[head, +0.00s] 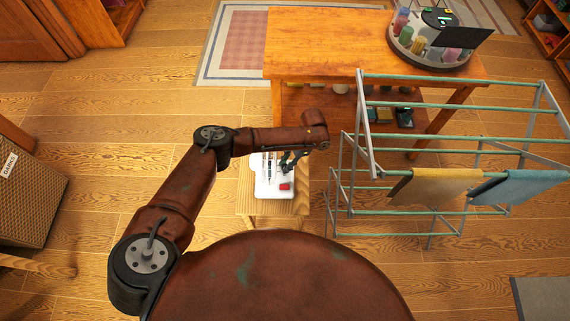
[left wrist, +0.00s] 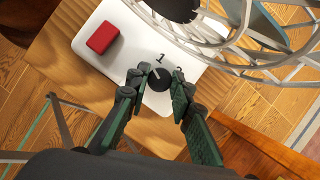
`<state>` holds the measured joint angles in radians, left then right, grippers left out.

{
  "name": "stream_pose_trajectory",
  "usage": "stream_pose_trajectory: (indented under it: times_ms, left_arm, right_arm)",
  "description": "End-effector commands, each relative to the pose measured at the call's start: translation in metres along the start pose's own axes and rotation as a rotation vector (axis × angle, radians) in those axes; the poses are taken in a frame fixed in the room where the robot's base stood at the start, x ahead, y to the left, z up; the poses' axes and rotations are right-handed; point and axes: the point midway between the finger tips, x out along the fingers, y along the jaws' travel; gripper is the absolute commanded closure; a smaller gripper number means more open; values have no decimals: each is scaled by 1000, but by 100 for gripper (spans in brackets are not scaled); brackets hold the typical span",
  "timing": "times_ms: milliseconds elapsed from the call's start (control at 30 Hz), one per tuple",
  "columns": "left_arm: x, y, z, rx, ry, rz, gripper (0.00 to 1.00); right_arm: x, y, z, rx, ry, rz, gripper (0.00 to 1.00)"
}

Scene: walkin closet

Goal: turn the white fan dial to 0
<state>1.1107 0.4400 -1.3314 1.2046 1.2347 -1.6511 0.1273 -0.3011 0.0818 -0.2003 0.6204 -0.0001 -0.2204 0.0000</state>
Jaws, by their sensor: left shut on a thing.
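The white fan base (head: 262,186) sits on a small wooden stool in the head view, and its white panel (left wrist: 92,64) fills the upper left of the left wrist view. The round black dial (left wrist: 160,79) is on this panel, with a "1" printed above it and a partly hidden mark that looks like "2" to its upper right. A pale line shows on the dial; which mark it points to is unclear. My left gripper (head: 291,160) reaches down over the base. In the left wrist view its green fingers (left wrist: 160,88) are closed around the dial. My right gripper is out of view.
A red block or button (left wrist: 102,38) is on the fan base. The fan's wire cage (left wrist: 256,52) rises close beside the dial. A drying rack (head: 400,212) with cloths stands right of the stool (head: 249,206). A wooden table (head: 325,45) is behind.

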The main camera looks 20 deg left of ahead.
Motion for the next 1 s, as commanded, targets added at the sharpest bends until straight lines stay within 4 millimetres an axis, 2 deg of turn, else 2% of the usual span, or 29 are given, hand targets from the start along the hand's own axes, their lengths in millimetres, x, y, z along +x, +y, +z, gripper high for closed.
stream_pose_trajectory:
  times_ms: [100, 400, 1000]
  left_arm:
    - [-2, 1, 1, -93, 0, 41, 100]
    - [-1, -1, 0, -264, 0, 111, 100]
    - [-1, -2, -1, -347, 3, 143, 100]
  right_arm:
    - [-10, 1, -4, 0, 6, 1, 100]
    - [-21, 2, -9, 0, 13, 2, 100]
    - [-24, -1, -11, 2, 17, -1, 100]
